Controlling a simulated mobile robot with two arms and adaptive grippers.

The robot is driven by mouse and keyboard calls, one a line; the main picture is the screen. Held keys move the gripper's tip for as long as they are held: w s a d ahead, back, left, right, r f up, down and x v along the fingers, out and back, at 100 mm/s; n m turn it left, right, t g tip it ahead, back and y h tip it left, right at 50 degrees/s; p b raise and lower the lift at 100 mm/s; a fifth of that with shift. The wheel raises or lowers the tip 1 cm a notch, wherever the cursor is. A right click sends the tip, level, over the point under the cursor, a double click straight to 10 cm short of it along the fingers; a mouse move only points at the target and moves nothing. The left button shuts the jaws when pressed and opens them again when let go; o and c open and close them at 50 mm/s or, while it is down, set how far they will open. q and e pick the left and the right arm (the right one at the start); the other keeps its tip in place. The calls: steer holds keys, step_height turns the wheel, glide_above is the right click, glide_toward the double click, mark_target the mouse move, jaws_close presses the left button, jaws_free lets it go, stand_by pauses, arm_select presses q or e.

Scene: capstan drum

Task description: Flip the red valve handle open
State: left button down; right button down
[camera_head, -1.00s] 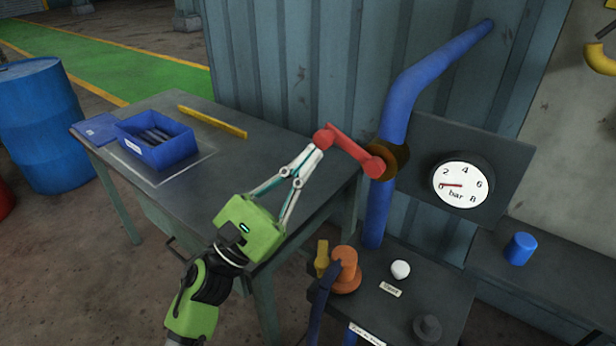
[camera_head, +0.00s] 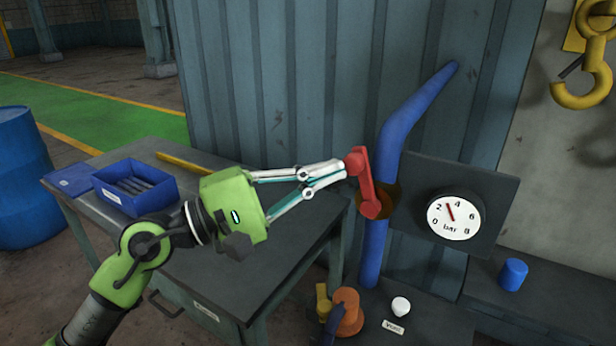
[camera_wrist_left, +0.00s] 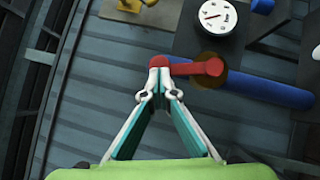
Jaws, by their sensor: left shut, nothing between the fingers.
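The red valve handle (camera_head: 368,185) sits on the blue pipe (camera_head: 376,250) at a brass-coloured valve body. In the head view it stands nearly upright, its free end up and leaning slightly left. It also shows in the left wrist view (camera_wrist_left: 195,68). My left gripper (camera_head: 340,170) is shut with nothing between its fingers. Its tips are against or very close to the left side of the handle's free end; the wrist view shows the tips (camera_wrist_left: 160,74) right at that end. My right gripper is not in view.
A round pressure gauge (camera_head: 455,214) on a dark panel is right of the valve; its needle points between 2 and 4. A table (camera_head: 250,270) with a blue bin (camera_head: 135,188) stands left. An orange fitting (camera_head: 347,312) and white knob (camera_head: 401,306) are below.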

arm_select(q)
steer(key=shift+s+d+r+m+g+y, duration=0.2)
steer(key=shift+d+m+y, duration=0.15)
steer(key=shift+m, duration=0.15)
steer(key=shift+s+d+r+m+g+y, duration=0.2)
steer(key=shift+d+m+y, duration=0.1)
steer(key=shift+m, duration=0.2)
steer(key=shift+s, duration=0.1)
steer(key=shift+a+f, duration=0.1)
steer(key=shift+a, duration=0.25)
steer(key=v, duration=1.1)
steer(key=shift+s+a, duration=0.1)
